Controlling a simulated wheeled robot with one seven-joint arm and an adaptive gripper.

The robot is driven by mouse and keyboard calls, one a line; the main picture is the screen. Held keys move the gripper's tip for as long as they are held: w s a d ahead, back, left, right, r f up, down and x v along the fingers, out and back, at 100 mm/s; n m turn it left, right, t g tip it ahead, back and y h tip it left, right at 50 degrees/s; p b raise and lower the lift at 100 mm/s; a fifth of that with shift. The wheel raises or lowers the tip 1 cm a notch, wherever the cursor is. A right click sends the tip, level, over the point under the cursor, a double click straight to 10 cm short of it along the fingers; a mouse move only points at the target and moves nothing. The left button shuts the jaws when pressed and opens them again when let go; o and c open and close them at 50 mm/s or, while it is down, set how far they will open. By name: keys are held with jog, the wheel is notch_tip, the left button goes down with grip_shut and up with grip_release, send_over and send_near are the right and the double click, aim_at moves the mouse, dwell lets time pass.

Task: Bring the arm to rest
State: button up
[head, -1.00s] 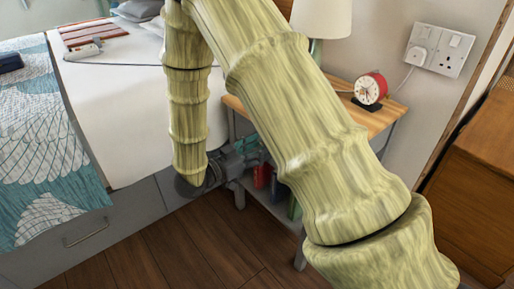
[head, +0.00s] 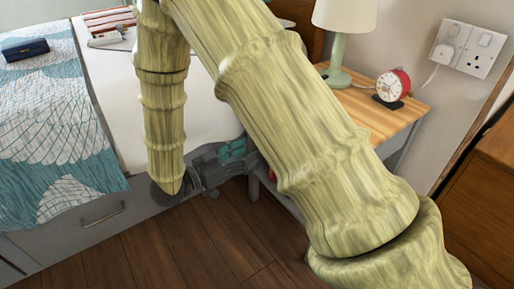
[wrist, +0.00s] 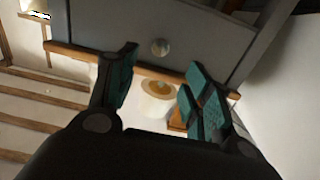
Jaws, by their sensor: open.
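My gripper (head: 238,157) shows in the head view below the bed's edge, beside the bedside table (head: 372,128). It points to the right, and my arm hides part of the view around it. In the wrist view my gripper (wrist: 160,84) has its two teal-padded fingers apart, with nothing held between them. Past the fingers the wrist view shows a grey panel (wrist: 200,38) with a round knob and a round pale thing with a tan centre (wrist: 157,92), which I cannot identify.
The bed (head: 112,80) with a teal patterned cover (head: 60,120) stands at left, a drawer handle (head: 103,215) below. A lamp (head: 342,35) and a red clock (head: 392,86) stand on the bedside table. A wooden cabinet (head: 485,205) is at right. Wooden floor (head: 190,250) shows in front.

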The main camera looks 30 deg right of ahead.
jog(key=shift+a, duration=0.75)
jog(key=w+d+f+n+t+y+p, duration=0.25)
jog(key=f+n+t+y, duration=0.4)
jog(key=f, duration=0.75)
jog(key=s+a+f+n+y, duration=0.1)
jog(key=s+f+n+y, duration=0.5)
jog(key=f, duration=0.6)
jog(key=s+a+f+n+g+y+p, duration=0.1)
jog(key=s+a+f+g+y, duration=0.15)
jog(key=s, duration=0.55)
jog(key=s+a+f+n+g+y, duration=0.1)
jog(key=s+f+n+g, duration=0.15)
jog(key=s, duration=0.55)
jog(key=s+a+f+n+g+y+p, duration=0.1)
jog(key=s+f+g+y, duration=0.2)
jog(key=s, duration=0.6)
notch_tip(320, 180, up, 38)
jog(key=h+p, duration=0.1)
jog(key=p, duration=3.7)
jog(key=shift+w+a+f, duration=0.2)
jog(key=shift+a+f, duration=0.05)
